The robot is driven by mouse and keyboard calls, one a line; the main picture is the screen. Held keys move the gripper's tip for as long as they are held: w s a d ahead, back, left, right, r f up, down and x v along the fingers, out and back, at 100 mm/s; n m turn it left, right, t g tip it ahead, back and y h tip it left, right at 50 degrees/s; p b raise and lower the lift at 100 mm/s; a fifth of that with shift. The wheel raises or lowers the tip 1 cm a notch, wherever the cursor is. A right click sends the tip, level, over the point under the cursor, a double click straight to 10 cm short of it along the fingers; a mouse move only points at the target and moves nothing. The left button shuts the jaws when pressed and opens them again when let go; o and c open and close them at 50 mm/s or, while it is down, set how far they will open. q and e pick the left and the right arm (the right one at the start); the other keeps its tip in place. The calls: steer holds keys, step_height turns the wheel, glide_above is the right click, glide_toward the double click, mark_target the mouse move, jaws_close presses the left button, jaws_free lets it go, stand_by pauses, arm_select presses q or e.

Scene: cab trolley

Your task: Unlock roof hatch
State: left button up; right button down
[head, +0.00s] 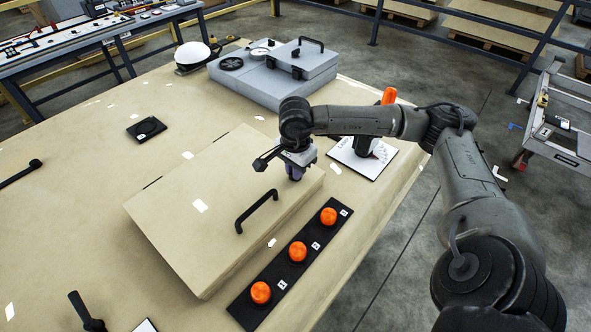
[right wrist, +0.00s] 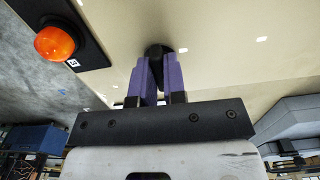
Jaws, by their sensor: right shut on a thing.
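The roof hatch looks to be the raised beige panel (head: 185,215) on the large beige surface, lying closed. A black bar handle (head: 257,211) stands near its right edge. My right gripper (head: 294,175) is over the panel's far right corner, fingers pointing down. In the right wrist view its purple fingers (right wrist: 159,80) are shut on a dark round knob (right wrist: 157,51). The knob's lower part is hidden by the fingers, and in the head view the gripper hides it. My left gripper is in neither view.
A black strip with three orange domed buttons (head: 298,252) runs along the panel's near right side. A grey case (head: 270,85) and a white helmet (head: 192,53) sit at the back. A white plate with an orange-topped lever (head: 389,96) is behind my right arm. A black lever (head: 85,312) stands front left.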

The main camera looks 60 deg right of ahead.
steer(key=shift+r, duration=0.1)
stand_by(0.5)
steer(key=c, duration=1.2)
jaws_free()
steer(key=shift+r, duration=0.4)
steer(key=shift+r+p, duration=1.1)
steer(key=shift+r, duration=5.35)
